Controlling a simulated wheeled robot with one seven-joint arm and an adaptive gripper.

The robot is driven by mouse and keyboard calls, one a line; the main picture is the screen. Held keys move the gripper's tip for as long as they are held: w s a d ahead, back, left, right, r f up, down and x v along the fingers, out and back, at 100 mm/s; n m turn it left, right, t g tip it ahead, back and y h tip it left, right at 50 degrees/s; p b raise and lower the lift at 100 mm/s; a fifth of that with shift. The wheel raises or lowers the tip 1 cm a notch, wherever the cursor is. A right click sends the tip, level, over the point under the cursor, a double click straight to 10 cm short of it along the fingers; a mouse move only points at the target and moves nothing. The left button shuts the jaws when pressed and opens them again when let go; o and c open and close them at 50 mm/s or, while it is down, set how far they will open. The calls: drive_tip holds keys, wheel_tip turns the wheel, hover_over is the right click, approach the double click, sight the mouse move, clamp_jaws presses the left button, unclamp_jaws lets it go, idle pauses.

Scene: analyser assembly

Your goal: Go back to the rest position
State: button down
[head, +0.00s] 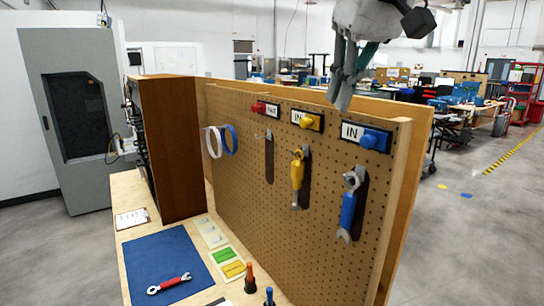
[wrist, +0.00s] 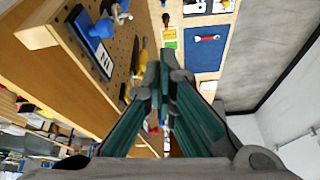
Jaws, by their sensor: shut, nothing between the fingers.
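My gripper (head: 342,98) hangs in the upper right of the head view, in front of the top of the pegboard (head: 255,170). Its fingers are together with nothing between them. In the wrist view my gripper (wrist: 163,62) also shows shut, its two fingertips meeting. A blue wrench (head: 347,215) and a yellow wrench (head: 297,175) hang on the pegboard below. A red wrench (head: 169,283) lies on the blue mat (head: 150,255) on the bench.
Red, yellow and blue knobs (head: 374,139) sit along the pegboard's top beside labels. White and blue rings (head: 229,139) hang at its left. A brown cabinet (head: 180,150) stands on the bench. Two screwdrivers (head: 249,278) stand at the bench's front. Open floor (head: 480,230) lies to the right.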

drive_tip(key=s+d+f+m+h, duration=0.1)
drive_tip(key=s+d+f, duration=0.3)
drive_tip(key=s+f, duration=0.4)
drive_tip(key=s+d+f+m+t+h, duration=0.1)
drive_tip(key=s+d+f+m, duration=0.3)
drive_tip(key=s+f, duration=0.5)
wheel_tip(320, 180, down, 5)
drive_tip(key=shift+d+t, duration=0.2)
drive_tip(key=shift+t, duration=0.1)
